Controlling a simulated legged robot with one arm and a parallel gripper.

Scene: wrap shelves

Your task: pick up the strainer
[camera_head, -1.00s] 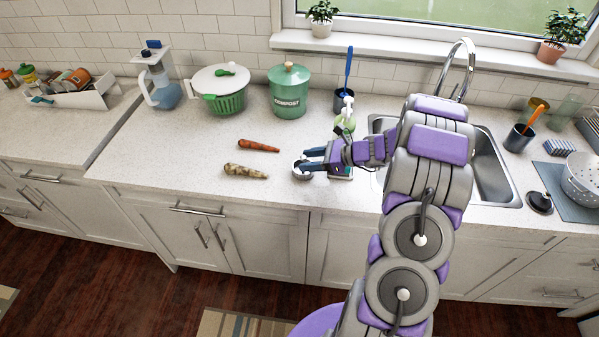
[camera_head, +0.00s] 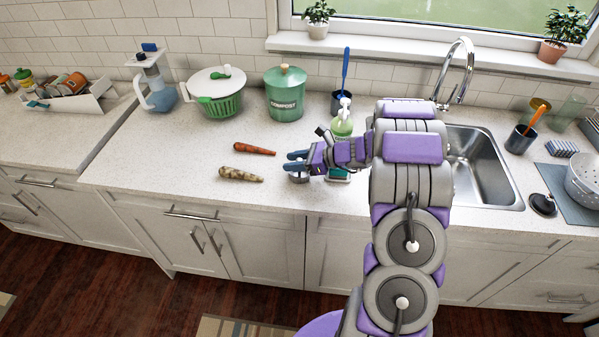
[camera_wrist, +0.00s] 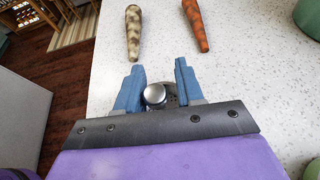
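The strainer (camera_wrist: 155,95) is a small metal piece with a round silver knob and a dark perforated disc. It lies on the counter, and in the head view (camera_head: 298,179) it shows partly below my gripper (camera_head: 291,161). In the wrist view my gripper (camera_wrist: 158,68) is open, its two blue fingers apart. The knob shows between the fingers, nearer their bases than their tips and closer to the left finger. Neither finger visibly touches the knob. The disc is partly hidden by my gripper's body.
A pale mottled root vegetable (camera_head: 240,174) and a carrot (camera_head: 254,149) lie left of my gripper. A soap bottle (camera_head: 342,126) stands behind my wrist. A green compost bin (camera_head: 286,98) is farther back. The sink (camera_head: 478,165) is right of my arm.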

